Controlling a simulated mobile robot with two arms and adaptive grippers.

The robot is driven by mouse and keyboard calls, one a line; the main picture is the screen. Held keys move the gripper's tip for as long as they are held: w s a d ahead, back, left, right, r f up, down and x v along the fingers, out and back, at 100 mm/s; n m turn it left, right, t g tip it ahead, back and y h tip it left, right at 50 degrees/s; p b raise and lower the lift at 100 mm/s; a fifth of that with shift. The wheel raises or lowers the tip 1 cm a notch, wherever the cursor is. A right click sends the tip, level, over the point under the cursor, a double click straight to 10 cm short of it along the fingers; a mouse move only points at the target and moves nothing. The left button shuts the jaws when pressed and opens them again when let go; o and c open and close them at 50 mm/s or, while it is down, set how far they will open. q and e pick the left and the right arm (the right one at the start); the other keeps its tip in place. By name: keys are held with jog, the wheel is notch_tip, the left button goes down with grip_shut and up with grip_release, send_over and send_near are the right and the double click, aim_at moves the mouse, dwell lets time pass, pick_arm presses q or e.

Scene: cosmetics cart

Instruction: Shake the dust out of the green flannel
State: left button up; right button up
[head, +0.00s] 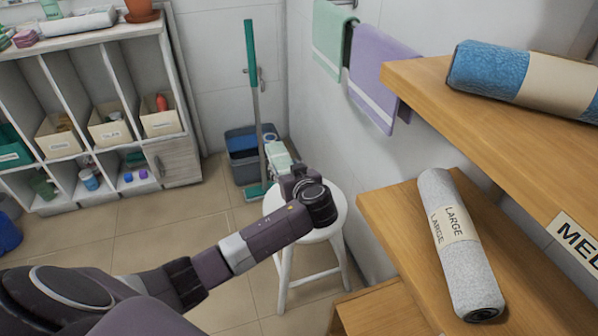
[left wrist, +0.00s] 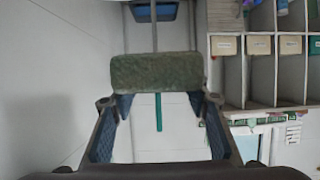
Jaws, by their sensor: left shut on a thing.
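My left gripper (head: 290,172) reaches out over the white stool, its fingers partly hidden by my wrist. It is shut on the green flannel (head: 277,154), which shows pale green beyond the wrist. In the left wrist view the flannel (left wrist: 155,72) is a flat, dull green rectangle with mottled brownish-grey specks, held between the fingertips of the left gripper (left wrist: 155,98). It is clear of any surface there. My right gripper is not in view.
A white stool (head: 335,205) stands below my left gripper. Behind it are a blue bucket (head: 240,142) and a green-handled mop (head: 251,60). Green (head: 328,38) and purple (head: 380,75) towels hang on the wall. Wooden shelves (head: 395,215) with rolled towels stand right; a white cubby unit (head: 115,65) left.

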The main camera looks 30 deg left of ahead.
pick_arm(q)
jog(key=d, duration=0.6)
jog(key=a, duration=0.6)
jog(key=shift+a, duration=0.2)
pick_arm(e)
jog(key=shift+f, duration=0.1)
pick_arm(q)
jog(key=d, duration=0.7)
jog(key=a, duration=0.7)
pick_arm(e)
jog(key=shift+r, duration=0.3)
pick_arm(q)
jog(key=d+b, duration=0.1)
jog(key=d, duration=0.5)
jog(key=shift+d, duration=0.4)
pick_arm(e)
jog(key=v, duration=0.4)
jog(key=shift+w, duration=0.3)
